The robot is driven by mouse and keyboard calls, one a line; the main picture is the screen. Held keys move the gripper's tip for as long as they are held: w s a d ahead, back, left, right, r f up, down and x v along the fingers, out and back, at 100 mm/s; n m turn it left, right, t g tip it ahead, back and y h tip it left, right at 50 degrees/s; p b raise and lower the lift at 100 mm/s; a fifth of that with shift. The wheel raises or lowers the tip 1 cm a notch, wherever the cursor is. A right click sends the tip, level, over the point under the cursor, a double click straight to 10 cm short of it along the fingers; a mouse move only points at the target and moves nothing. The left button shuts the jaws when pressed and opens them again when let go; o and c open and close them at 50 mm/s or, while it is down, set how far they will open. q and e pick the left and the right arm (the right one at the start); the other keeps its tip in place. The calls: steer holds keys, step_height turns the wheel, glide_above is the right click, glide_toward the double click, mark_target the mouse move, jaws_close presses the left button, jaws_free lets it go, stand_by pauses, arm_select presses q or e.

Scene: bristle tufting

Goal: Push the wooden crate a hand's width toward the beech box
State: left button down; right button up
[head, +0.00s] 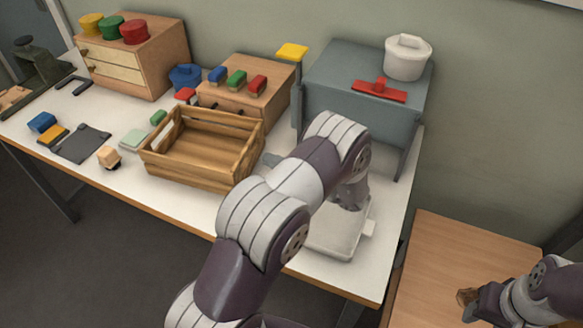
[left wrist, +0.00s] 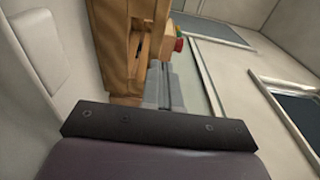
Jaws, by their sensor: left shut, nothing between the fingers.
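The wooden crate (head: 205,181), open-topped and slatted, stands upright on the white table. It looks empty apart from a pale piece at its left end. A smaller beech-coloured box (head: 221,103) stands behind it, and a larger one with drawers (head: 165,63) stands at the back left; I cannot tell which is the beech box. My left gripper (head: 269,160) is shut and empty at the crate's right end, mostly hidden by my arm. In the left wrist view its fingers (left wrist: 163,82) are close beside brown wood (left wrist: 118,50); contact is unclear. My right gripper (head: 468,297) is at the lower right, its fingers unclear.
A blue pot (head: 185,77) stands behind. A grey stand (head: 345,105) and a white tray (head: 338,235) are to the right.

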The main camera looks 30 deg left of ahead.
mark_target(239, 163)
arm_select(q)
steer(key=shift+s+a+p, duration=0.15)
steer(key=shift+s+a, duration=0.6)
steer(key=shift+a, duration=0.25)
steer(key=shift+s+a+p, duration=0.15)
steer(key=shift+s+a, duration=0.55)
steer(key=shift+a, duration=0.3)
steer(key=shift+s+a+r+p, duration=0.1)
steer(key=shift+s+a+p, duration=0.7)
steer(key=shift+p, duration=0.2)
